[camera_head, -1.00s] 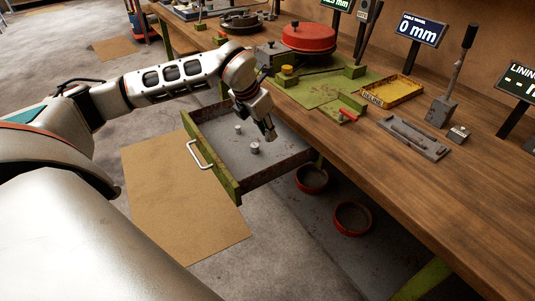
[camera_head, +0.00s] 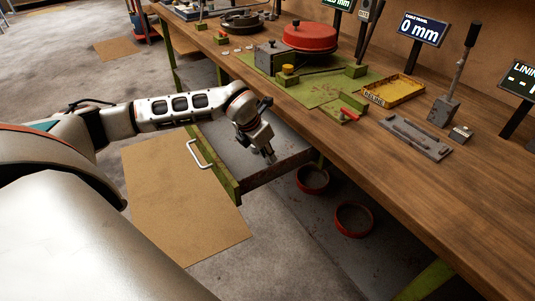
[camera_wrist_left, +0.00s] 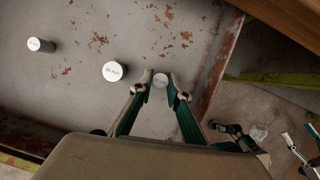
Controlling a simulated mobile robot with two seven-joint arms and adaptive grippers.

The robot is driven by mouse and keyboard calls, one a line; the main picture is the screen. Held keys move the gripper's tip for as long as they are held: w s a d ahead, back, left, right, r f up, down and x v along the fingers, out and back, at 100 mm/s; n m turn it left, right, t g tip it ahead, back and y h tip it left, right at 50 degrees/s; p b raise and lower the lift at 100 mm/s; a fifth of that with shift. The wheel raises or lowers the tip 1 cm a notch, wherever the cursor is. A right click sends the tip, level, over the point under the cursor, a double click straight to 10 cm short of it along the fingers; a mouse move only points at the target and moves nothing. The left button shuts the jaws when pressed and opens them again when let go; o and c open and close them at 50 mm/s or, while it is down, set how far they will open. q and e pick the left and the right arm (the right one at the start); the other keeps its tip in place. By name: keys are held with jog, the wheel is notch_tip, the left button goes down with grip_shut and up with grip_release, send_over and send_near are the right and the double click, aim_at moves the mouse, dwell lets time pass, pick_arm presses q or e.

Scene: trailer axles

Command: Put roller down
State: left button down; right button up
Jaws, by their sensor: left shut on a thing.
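The open drawer (camera_head: 225,178) has a grey, rust-marked floor. My left gripper (camera_head: 271,158) reaches into it near its right wall. In the left wrist view the gripper (camera_wrist_left: 160,82) is shut on a small pale roller (camera_wrist_left: 160,79), held between its fingertips. It is beside the rusty drawer wall; I cannot tell if the roller touches the drawer floor. A labelled roller (camera_wrist_left: 115,71) stands on the drawer floor left of the fingers, and another roller (camera_wrist_left: 40,45) farther left. My arm hides both in the head view.
The wooden bench (camera_head: 400,165) stands beside the drawer, with a red drum (camera_head: 309,37) and yellow tray (camera_head: 393,91) on it. Red bowls (camera_head: 312,179) sit below.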

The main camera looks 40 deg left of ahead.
pick_arm(q)
jog(key=shift+f, duration=0.1)
jog(key=c, duration=1.9)
grip_release()
jog(key=shift+f, duration=0.1)
